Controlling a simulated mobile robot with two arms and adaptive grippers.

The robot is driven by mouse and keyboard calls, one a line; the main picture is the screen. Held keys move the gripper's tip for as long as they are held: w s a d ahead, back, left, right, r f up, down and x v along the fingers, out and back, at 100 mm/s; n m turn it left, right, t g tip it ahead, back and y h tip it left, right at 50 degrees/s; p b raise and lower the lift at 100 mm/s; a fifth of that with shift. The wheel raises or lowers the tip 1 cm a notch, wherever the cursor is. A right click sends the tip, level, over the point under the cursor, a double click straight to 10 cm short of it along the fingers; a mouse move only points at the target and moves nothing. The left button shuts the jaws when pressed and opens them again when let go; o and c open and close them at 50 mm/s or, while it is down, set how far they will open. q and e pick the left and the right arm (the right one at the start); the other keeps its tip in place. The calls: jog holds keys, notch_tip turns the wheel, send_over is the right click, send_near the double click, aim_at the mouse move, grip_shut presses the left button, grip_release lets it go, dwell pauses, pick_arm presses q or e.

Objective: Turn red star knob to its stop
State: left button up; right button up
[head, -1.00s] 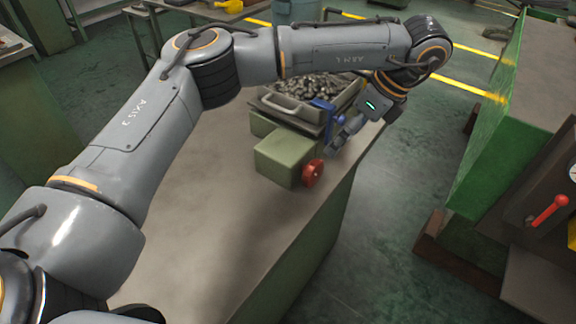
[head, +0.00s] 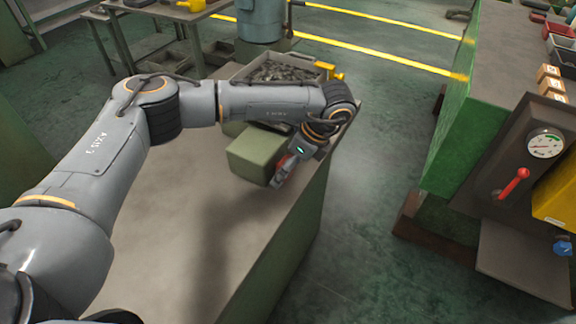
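The red star knob (head: 282,166) is on the right face of a green block (head: 253,157) near the right edge of the workbench (head: 190,225). Much of the knob is hidden by my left gripper. My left arm reaches in from the left, over the bench, and its gripper (head: 277,183) points down at the knob. The fingers are at or very near the knob, but I cannot tell whether they touch it or how far apart they are. My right gripper is not in view.
A tray of metal parts (head: 280,72) stands behind the block, with a yellow item (head: 325,71) at its corner. At the right is a green machine (head: 452,130) with a gauge (head: 545,144) and a red lever (head: 514,184). Open floor lies between bench and machine.

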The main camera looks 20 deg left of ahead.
pick_arm(q)
jog(key=shift+c, duration=0.4)
jog(key=c, duration=1.1)
jog(key=shift+w+f+g+b, duration=0.1)
jog(key=shift+f+g+b, duration=0.05)
jog(key=shift+g+b, duration=0.45)
jog(key=shift+m+g+y, duration=0.3)
jog(key=shift+g, duration=0.4)
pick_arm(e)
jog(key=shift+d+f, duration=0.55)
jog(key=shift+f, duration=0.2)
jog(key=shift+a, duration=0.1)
pick_arm(q)
jog(key=o, duration=1.2)
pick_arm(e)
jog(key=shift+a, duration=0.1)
pick_arm(q)
jog(key=shift+d+r, duration=0.1)
jog(key=shift+r, duration=0.1)
jog(key=v, duration=1.1)
jog(key=shift+w+d+r, duration=0.15)
jog(key=shift+r, duration=0.2)
